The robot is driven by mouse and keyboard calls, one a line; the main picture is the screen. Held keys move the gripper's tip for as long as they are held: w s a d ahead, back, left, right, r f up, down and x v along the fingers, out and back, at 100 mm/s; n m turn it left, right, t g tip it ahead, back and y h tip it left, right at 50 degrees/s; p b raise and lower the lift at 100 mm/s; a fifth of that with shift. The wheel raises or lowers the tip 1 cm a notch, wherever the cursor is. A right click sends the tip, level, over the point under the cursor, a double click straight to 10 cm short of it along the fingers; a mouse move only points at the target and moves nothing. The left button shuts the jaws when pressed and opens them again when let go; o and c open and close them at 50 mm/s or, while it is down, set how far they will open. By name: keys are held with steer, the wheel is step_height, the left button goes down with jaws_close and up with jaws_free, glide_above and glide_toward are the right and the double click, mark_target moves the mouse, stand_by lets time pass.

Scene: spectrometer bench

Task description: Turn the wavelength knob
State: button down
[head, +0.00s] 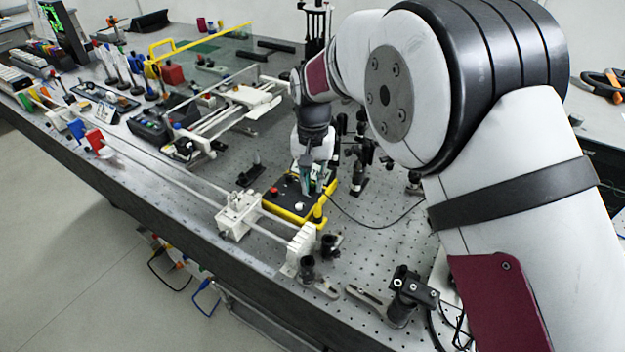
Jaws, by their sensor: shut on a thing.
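My gripper (309,172) reaches down from my arm onto a box with a black top and yellow sides (291,203) near the middle of the bench. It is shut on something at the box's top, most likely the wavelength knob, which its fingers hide. A red button (274,191) and a pale round knob (299,206) show on the box top, left of and in front of the fingers. From this one view I cannot tell how far the held part is turned.
A white rail assembly (240,214) runs along the bench's front edge, close to the box. Black optical mounts (358,180) stand right of the box. A cable (385,224) curves across the perforated bench top. A yellow bar (200,42) and several instruments fill the far left.

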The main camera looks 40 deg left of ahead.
mark_target(313, 185)
stand_by(0.3)
steer(key=c, duration=1.5)
jaws_free()
steer(key=shift+c, duration=0.2)
steer(key=shift+r, duration=0.1)
step_height(313, 185, up, 12)
